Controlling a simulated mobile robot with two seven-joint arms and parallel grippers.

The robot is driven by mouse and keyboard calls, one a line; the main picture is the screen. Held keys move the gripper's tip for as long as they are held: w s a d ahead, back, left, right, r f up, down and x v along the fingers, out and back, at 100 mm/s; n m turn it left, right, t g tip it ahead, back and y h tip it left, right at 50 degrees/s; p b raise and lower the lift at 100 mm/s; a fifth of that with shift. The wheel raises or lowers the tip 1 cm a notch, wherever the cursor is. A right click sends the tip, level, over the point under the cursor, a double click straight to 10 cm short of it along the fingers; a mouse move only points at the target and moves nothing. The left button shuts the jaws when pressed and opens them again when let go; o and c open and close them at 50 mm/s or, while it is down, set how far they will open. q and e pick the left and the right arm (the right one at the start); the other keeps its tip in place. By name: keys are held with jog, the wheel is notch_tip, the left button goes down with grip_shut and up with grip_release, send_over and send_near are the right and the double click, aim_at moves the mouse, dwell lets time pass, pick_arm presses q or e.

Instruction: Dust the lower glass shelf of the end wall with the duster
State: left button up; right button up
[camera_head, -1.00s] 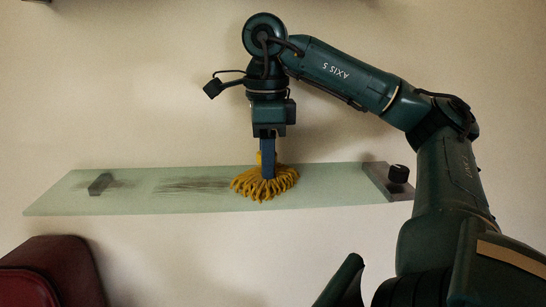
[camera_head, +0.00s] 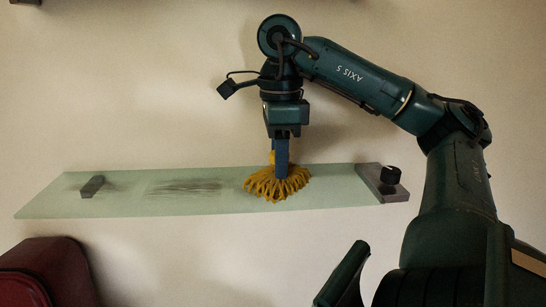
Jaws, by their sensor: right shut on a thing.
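The glass shelf (camera_head: 120,205) is a long pale green pane on the wall, running across the middle of the view. A dark smear of dust (camera_head: 185,188) lies on it left of centre, and a fainter one (camera_head: 112,186) lies by the left bracket. My right gripper (camera_head: 281,160) points down over the right half of the shelf. It is shut on the duster (camera_head: 278,185), whose yellow strands fan out against the glass. The duster's handle is mostly hidden by the fingers. The dust smear is left of the duster. My left gripper is not in view.
A small grey bracket (camera_head: 92,187) sits at the shelf's left end. A dark red rounded object (camera_head: 45,270) is at lower left.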

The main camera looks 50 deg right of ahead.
jog(key=shift+s+d, duration=0.2)
jog(key=shift+f, duration=0.15)
jog(key=shift+w, duration=0.1)
